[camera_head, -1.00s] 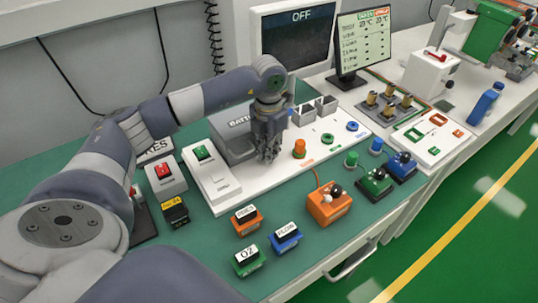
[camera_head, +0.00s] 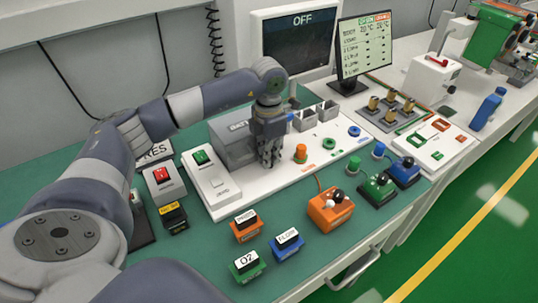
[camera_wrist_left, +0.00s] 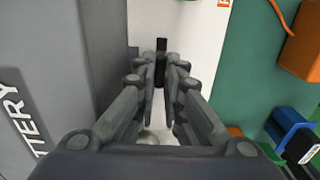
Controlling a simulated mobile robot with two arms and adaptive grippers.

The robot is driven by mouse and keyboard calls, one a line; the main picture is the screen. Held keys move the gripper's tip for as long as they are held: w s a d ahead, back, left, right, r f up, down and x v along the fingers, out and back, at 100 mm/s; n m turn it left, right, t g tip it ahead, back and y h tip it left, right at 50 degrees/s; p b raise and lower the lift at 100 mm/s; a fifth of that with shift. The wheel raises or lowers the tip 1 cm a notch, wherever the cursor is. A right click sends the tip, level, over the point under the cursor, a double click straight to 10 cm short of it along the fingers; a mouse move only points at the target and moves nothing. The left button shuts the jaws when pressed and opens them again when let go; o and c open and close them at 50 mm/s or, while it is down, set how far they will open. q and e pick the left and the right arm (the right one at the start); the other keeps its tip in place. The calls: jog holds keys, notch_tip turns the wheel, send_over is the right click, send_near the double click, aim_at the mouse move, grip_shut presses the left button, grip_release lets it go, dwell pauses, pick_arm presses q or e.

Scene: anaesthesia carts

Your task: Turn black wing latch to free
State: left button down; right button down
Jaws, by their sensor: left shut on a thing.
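My left gripper (camera_head: 268,162) points down over the white panel (camera_head: 315,150), close against the front of the grey battery box (camera_head: 226,148). In the left wrist view its fingers (camera_wrist_left: 163,68) are close together around a small black upright piece (camera_wrist_left: 161,46), which looks like the black wing latch. The grey box wall (camera_wrist_left: 55,50) fills the left of that view, with part of the word BATTERY on it. In the head view the latch is hidden by the gripper. A pale round thing (camera_wrist_left: 150,137) shows low between the fingers. My right gripper is not in view.
An orange knob (camera_head: 300,152) stands just right of my left gripper. Orange, green and blue blocks lie on the green mat in front. A monitor reading OFF (camera_head: 298,45) stands behind.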

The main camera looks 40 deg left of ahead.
pick_arm(q)
jog(key=c, duration=1.7)
grip_release()
jog(key=shift+r, duration=0.1)
